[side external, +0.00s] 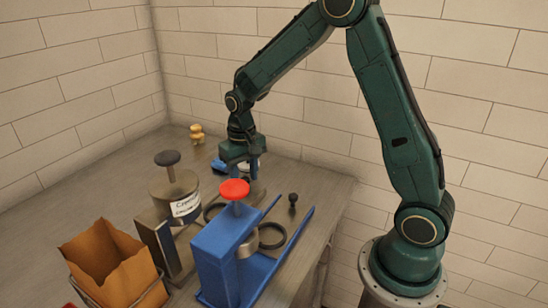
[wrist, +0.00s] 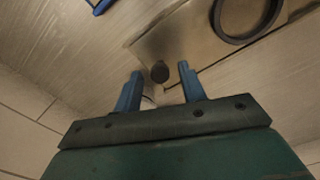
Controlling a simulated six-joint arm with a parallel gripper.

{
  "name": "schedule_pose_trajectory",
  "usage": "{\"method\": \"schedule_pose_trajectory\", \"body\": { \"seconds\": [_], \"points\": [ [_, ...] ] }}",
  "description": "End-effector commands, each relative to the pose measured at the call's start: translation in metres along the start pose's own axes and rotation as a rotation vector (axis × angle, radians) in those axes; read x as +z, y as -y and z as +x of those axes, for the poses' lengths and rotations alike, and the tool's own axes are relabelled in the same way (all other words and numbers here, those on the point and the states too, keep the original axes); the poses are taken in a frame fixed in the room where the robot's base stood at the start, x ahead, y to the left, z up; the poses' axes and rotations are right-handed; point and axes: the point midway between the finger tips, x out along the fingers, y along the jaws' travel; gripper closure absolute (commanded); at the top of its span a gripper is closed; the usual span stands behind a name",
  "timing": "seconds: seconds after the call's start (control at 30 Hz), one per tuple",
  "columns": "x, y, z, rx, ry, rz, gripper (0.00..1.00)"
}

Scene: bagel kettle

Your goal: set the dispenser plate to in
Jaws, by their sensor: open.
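My gripper (side external: 247,176) points down over the back of the bench, behind the blue dispenser stand (side external: 215,262) with a red knob (side external: 234,188) on top. In the wrist view my gripper (wrist: 160,70) is open, with its two blue fingers apart. A small dark round knob (wrist: 159,72) shows between the fingertips, near the corner of a flat tan plate (wrist: 190,42). Whether the fingers are level with the knob cannot be told. I see no contact. Which piece is the dispenser plate is not clear from the side; the arm hides part of that area.
A labelled canister (side external: 176,194) with a dark knob stands left of the blue stand. A brown paper bag (side external: 112,265) is at the front left. Dark rings (side external: 272,235) and a small black peg (side external: 293,199) are near the stand.

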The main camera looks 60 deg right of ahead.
Motion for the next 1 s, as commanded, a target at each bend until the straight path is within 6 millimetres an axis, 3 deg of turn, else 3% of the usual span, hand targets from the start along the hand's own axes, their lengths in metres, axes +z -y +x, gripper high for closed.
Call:
{"method": "schedule_pose_trajectory", "body": {
  "seconds": [0.2, 0.5, 0.53, 0.73, 1.0],
  "points": [
    [0.000, 0.000, 0.014, 0.000, 0.001, 0.000, 0.59],
    [0.000, 0.000, 0.015, 0.000, 0.000, 0.000, 0.59],
    [0.000, 0.000, 0.015, 0.000, 0.000, 0.000, 0.61],
    [0.000, 0.000, 0.015, 0.000, 0.000, 0.000, 1.00],
    [0.001, 0.003, 0.015, 0.000, 0.000, 0.000, 1.00]
  ]
}}
